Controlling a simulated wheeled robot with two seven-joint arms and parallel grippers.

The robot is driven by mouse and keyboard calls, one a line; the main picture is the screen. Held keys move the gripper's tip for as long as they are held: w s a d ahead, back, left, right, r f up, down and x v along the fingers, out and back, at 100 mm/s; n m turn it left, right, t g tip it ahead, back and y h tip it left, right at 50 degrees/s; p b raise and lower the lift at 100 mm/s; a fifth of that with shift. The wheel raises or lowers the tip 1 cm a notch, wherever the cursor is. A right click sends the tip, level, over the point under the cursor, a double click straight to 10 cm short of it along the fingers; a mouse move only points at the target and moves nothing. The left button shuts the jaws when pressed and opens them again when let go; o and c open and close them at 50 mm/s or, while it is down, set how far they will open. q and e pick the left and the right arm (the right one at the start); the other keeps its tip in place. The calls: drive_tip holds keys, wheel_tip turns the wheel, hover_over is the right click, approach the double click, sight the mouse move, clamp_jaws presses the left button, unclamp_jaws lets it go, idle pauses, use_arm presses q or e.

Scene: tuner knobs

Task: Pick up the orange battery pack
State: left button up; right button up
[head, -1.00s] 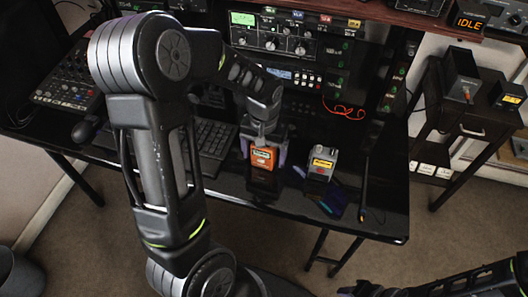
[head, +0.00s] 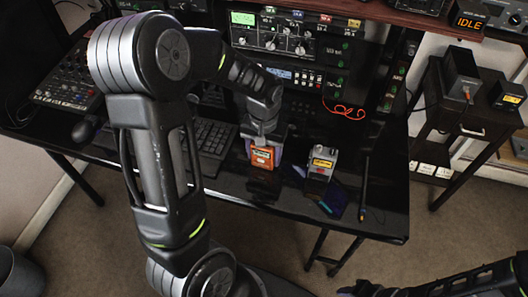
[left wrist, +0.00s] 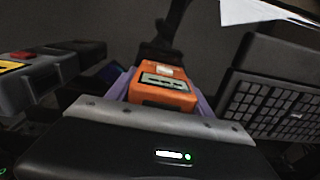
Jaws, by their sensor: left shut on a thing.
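The orange battery pack (head: 263,157) is a small box with a label on top, near the front middle of the black desk. My left gripper (head: 263,143) reaches down on it from behind and is shut on it. In the left wrist view the orange battery pack (left wrist: 163,88) sits between the purple-grey fingers (left wrist: 160,97). Whether its underside touches the desk is hard to tell. My right arm shows only in part at the bottom right of the head view, and its fingertips cannot be made out.
A grey box with a yellow label (head: 322,163) stands just right of the pack. A keyboard (head: 207,140) lies to the left. A dark pen-like tool (head: 363,190) lies at the right. Rack equipment (head: 285,40) stands behind. The desk's front edge (head: 300,217) is close.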

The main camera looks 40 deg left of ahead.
use_arm(q)
drive_tip(key=c, duration=0.9)
drive_tip(key=shift+r, duration=0.1)
wheel_tip(320, 180, up, 10)
drive_tip(key=shift+f, duration=0.1)
idle(0.5)
